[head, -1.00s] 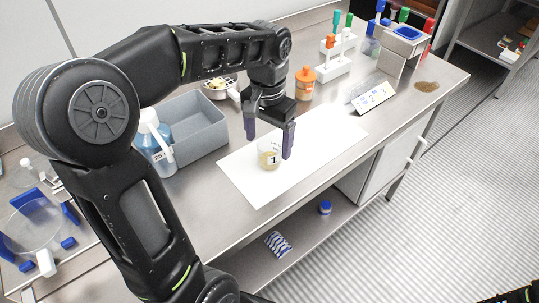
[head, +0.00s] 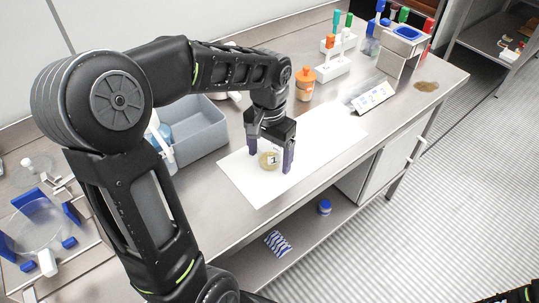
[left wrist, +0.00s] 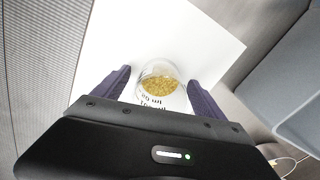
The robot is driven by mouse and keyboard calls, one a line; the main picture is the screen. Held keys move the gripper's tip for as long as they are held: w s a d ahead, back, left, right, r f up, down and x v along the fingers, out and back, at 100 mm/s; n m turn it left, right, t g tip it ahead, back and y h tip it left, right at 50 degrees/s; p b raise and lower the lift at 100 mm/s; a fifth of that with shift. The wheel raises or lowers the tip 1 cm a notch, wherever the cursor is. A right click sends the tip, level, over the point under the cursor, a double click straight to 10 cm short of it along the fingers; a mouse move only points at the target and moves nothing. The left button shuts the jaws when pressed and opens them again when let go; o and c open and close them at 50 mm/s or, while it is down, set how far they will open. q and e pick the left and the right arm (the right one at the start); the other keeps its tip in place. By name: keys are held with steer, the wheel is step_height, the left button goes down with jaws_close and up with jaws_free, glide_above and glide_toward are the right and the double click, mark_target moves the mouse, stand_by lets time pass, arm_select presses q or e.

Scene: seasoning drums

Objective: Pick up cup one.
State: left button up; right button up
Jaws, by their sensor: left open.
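In the left wrist view, cup one (left wrist: 160,84) lies between the two purple fingers of my left gripper (left wrist: 160,88), with gaps visible. The gripper body hides the top of the cup in the head view. My right gripper does not show; only a dark part of my body is at the bottom right corner.
A grey bin (head: 203,130) and a blue-liquid bottle (head: 160,135) stand left of the sheet. The sheet's right part is clear.

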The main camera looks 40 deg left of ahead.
arm_select(q)
steer(key=shift+c, duration=0.4)
steer(key=c, duration=1.4)
